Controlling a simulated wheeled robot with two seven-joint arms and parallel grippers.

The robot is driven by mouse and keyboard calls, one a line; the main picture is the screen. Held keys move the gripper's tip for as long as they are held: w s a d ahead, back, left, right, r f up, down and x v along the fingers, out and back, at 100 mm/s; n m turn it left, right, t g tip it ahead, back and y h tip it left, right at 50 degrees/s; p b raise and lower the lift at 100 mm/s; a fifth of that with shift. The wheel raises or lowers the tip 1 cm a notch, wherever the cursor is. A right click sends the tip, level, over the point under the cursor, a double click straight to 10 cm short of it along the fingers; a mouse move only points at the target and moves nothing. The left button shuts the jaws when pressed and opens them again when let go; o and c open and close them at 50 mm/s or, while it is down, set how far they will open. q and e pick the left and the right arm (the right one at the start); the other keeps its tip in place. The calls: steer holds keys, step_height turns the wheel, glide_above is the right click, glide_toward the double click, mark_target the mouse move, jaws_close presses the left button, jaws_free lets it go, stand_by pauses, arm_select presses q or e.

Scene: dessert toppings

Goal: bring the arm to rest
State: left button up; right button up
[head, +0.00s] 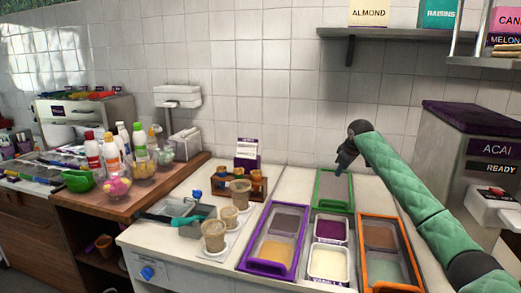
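My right arm, in a green quilted sleeve, comes in from the right edge of the head view. My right gripper (341,168) is small and dark and hangs above the back of the green-rimmed tray (334,207). I cannot tell whether its fingers are open or shut, and nothing shows clearly between them. My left gripper is not in view.
On the white counter stand a purple-rimmed tray (244,257), an orange-rimmed tray (363,262), a white vanilla tub (328,265) and several cups (214,236). An acai machine (480,150) stands right. A shelf (385,33) hangs above.

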steer(key=s+a+r+m+t, duration=0.1)
steer(key=s+a+r+t, duration=0.15)
steer(key=a+r, duration=0.35)
steer(key=s+a+f+m+t, duration=0.25)
steer(key=s+a, duration=0.65)
steer(key=s, duration=0.5)
steer(key=s+f+m+g, duration=0.1)
steer(key=s+f+g, duration=0.1)
steer(key=s+f, duration=1.2)
steer(key=s+a+f+m+g, duration=0.1)
steer(key=s+f+g, duration=0.2)
steer(key=s+f, duration=1.1)
steer(key=s+a+f+m+g, duration=0.1)
steer(key=s+f+g, duration=0.2)
steer(key=s+f, duration=1.2)
steer(key=s, duration=1.3)
steer(key=shift+s+m+y, duration=0.2)
steer(key=shift+m+y, duration=0.1)
steer(key=shift+m, duration=0.05)
